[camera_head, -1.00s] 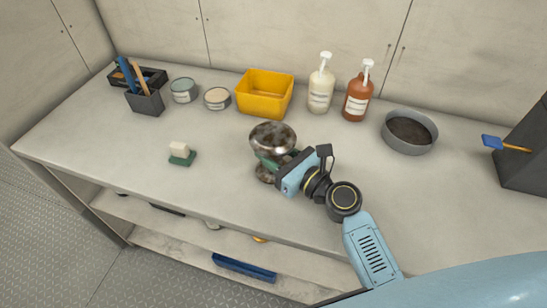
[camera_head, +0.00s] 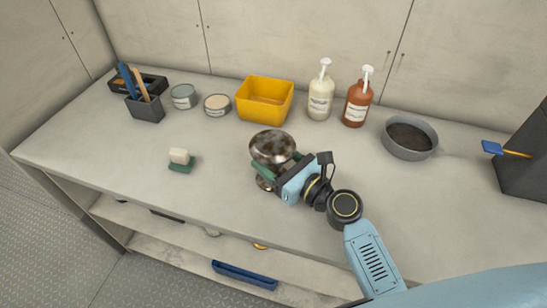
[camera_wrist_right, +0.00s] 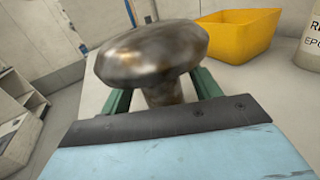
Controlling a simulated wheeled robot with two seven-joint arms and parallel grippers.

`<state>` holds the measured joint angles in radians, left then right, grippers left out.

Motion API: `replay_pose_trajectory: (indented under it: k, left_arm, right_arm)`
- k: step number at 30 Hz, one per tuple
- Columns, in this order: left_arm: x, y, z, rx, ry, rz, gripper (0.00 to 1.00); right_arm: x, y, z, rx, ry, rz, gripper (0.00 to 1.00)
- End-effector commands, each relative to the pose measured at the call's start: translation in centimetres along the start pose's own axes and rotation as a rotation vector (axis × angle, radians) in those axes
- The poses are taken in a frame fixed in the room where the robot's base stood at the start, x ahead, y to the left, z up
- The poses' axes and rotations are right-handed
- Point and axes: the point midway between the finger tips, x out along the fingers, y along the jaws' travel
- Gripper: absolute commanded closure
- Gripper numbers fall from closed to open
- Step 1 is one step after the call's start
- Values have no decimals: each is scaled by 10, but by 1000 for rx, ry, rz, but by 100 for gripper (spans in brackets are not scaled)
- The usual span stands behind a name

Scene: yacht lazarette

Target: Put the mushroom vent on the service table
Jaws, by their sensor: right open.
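The mushroom vent (camera_head: 272,146), a mottled brown metal piece with a wide domed cap on a stem, stands upright on the pale table top (camera_head: 215,185), near its middle. My right gripper (camera_head: 277,167) is low at the vent's stem, under the cap, with its jaws open. In the right wrist view, the green fingers (camera_wrist_right: 160,95) stand on either side of the vent's stem, with gaps visible. The cap (camera_wrist_right: 152,52) hides part of the fingers. The vent's base is partly hidden by the gripper. My left gripper is not in view.
Behind the vent stand a yellow bin (camera_head: 265,100), a white pump bottle (camera_head: 320,95) and a brown one (camera_head: 357,100). A grey round pan (camera_head: 409,137) is to the right. A sponge block (camera_head: 180,160), two tins and a tool holder (camera_head: 145,106) are left. The front left is free.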

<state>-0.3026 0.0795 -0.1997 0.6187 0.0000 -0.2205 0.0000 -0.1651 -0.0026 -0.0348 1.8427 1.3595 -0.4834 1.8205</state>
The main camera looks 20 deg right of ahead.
Motion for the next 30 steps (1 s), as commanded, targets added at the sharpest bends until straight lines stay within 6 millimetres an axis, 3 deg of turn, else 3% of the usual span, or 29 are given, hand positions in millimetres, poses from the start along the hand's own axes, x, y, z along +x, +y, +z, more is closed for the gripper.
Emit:
replay_pose_trajectory:
  k: [15,21,30]
  left_arm:
    - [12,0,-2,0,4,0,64]
    - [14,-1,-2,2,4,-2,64]
    - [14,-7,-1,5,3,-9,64]
  right_arm:
    - [-101,0,-3,0,4,0,38]
    - [-117,0,-2,-1,2,0,38]
    - [-118,0,-1,-1,1,0,38]
